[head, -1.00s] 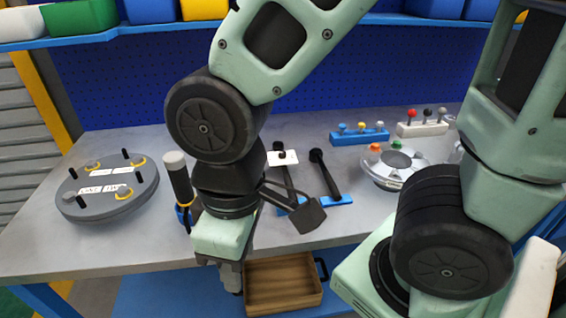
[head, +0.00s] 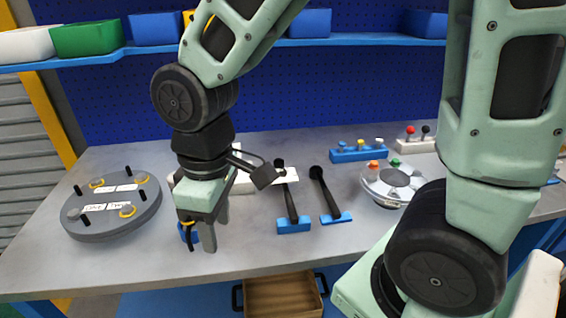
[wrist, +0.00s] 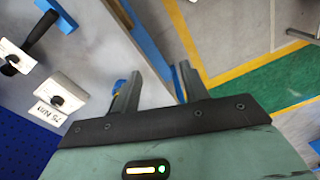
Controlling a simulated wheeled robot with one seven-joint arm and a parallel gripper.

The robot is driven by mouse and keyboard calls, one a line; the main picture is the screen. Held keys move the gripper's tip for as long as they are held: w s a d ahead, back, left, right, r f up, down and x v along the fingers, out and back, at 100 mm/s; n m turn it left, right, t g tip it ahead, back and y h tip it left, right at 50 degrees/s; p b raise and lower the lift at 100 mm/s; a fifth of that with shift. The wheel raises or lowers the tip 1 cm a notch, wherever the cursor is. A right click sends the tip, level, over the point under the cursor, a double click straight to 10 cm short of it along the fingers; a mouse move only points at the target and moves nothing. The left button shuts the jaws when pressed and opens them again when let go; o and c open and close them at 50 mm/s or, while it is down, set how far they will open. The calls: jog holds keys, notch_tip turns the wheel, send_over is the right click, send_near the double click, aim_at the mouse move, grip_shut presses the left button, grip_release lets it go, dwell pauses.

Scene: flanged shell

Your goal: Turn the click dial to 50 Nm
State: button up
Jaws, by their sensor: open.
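In the wrist view, a white block with a round dark knob (wrist: 57,100) appears to be the dial. A small white label (wrist: 47,114) beside it has upside-down print that seems to read 75 Nm; the knob's setting is too small to tell. A second white block with a dark knob (wrist: 13,60) lies further left. My gripper (wrist: 160,72) is open and empty, to the right of both blocks. In the head view my gripper (head: 214,232) hangs over the front of the bench and hides most of the dial area.
A grey round flange (head: 110,225) with upright pins is at left. Two black levers on blue bases (head: 293,226) (head: 345,216) stand right of my gripper. A dark-handled tool in a blue holder (head: 184,233) is partly hidden by my gripper. A wooden tray (head: 283,297) is below the bench.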

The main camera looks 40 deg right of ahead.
jog(key=w+d+r+p, duration=0.3)
jog(key=w+d, duration=0.5)
jog(key=w, duration=0.3)
jog(key=p, duration=0.5)
send_over(283, 171)
notch_tip(283, 171, down, 2)
jog(key=shift+n+h, duration=0.3)
notch_tip(283, 171, down, 17)
jog(key=p, duration=0.3)
grip_shut()
